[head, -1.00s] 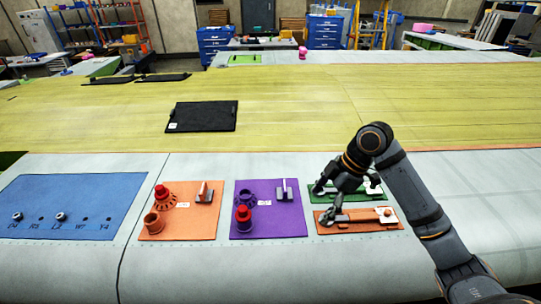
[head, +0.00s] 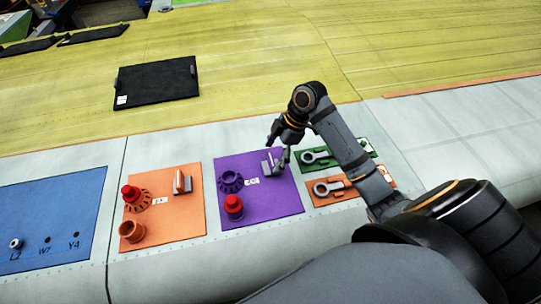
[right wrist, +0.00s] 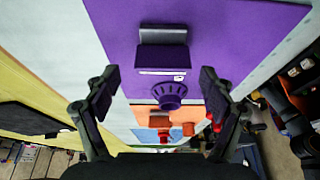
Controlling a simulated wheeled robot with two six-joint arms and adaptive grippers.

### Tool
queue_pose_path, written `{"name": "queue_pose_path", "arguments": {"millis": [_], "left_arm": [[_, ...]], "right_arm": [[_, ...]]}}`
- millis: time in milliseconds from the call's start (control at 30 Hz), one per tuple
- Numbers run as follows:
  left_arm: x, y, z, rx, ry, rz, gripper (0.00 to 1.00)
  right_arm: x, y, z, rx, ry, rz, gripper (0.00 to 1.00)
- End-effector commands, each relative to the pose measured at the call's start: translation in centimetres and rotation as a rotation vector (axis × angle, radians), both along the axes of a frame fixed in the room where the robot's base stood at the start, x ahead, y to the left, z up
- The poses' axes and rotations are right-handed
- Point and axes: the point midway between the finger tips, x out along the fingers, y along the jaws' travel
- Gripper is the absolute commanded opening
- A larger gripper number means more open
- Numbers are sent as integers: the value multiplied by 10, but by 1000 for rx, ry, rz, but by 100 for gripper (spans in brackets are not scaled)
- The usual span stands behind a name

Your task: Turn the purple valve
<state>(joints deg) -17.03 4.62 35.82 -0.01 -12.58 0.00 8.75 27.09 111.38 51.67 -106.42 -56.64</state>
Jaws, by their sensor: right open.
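The purple panel (head: 285,197) lies on the pale surface. It carries a toothed purple wheel (head: 230,182), a red-topped knob (head: 233,206) and an upright grey-and-purple handle (head: 271,164). My right gripper (head: 278,146) is at the handle, over the far right part of the panel; contact cannot be told in the head view. In the right wrist view its two fingers (right wrist: 160,82) are wide apart with nothing held. There the handle (right wrist: 163,36) lies ahead of the fingertips, and the purple wheel (right wrist: 169,93) shows between the fingers. My left gripper is not seen.
An orange panel (head: 185,220) with similar fittings lies to the left, beyond it a blue panel (head: 60,208). Smaller green (head: 303,168) and orange (head: 345,194) panels with wrench-like parts lie close on the right. A black mat (head: 157,84) lies farther back.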

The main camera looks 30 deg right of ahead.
Motion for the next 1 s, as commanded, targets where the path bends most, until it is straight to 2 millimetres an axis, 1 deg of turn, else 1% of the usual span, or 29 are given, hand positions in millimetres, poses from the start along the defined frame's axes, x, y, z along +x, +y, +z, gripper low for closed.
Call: {"name": "queue_pose_path", "arguments": {"millis": [33,67,167,267,400,500,667,800,900,1000], "left_arm": [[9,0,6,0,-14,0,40],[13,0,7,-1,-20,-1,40],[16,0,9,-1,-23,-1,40],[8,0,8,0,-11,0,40],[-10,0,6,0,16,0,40],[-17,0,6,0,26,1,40],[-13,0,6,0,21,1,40],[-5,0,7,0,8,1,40],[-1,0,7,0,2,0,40],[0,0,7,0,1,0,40]], "right_arm": [[0,4,-5,5,3,-2,83],[1,5,-9,5,2,-1,83],[2,8,-19,2,1,-1,83],[2,10,-24,1,0,0,83],[3,10,-25,0,-1,0,83],[3,10,-25,0,-1,0,82],[3,10,-25,0,-1,0,60],[3,10,-25,0,-1,0,41],[3,10,-25,0,-1,1,29],[3,10,-24,0,-1,-3,29]]}}
